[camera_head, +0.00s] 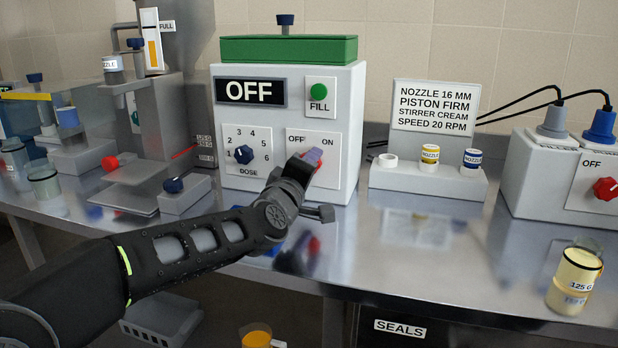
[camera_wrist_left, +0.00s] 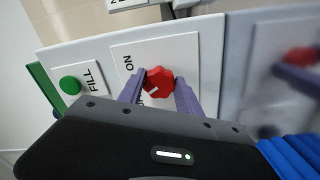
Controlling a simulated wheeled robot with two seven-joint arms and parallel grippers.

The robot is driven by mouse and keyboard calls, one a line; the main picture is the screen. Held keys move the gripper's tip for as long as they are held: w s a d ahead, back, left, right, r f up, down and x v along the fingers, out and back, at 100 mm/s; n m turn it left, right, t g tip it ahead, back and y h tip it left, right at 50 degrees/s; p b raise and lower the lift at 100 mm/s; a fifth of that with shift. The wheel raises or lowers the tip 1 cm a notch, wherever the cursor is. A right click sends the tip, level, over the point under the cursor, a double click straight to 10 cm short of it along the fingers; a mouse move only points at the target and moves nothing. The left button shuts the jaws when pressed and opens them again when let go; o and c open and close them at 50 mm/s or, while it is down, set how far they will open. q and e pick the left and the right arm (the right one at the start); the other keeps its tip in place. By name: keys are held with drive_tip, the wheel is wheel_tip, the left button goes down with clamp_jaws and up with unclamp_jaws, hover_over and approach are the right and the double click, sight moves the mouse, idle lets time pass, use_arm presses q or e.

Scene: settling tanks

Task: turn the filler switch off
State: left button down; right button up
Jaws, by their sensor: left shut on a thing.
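The filler switch is a red knob (camera_wrist_left: 160,80) on a white plate (camera_head: 330,181) marked OFF and ON, at the lower right of the filler's front (camera_head: 286,190). In the wrist view its pale pointer line slants towards the lower left, the side of the partly hidden OFF label. My left gripper (camera_head: 312,158) is shut on the knob, one purple finger at each side; in the head view it hides most of it. The filler's black display (camera_head: 251,92) reads OFF. My right gripper is in neither view.
A green FILL button (camera_head: 319,91) is above the switch and a blue dose dial (camera_head: 243,154) is left of it. A nozzle stand (camera_head: 427,181) and another machine (camera_head: 545,170) with a red knob stand to the right. A filled jar (camera_head: 574,282) is near the front edge.

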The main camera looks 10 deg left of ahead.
use_arm(q)
drive_tip(key=shift+f+n+b, duration=0.1)
drive_tip(key=shift+n+b, duration=0.2)
drive_tip(key=shift+n, duration=0.3)
drive_tip(key=c, duration=0.8)
unclamp_jaws()
drive_tip(key=s, duration=0.7)
drive_tip(key=shift+s+a, duration=0.25)
drive_tip(key=shift+s, duration=0.15)
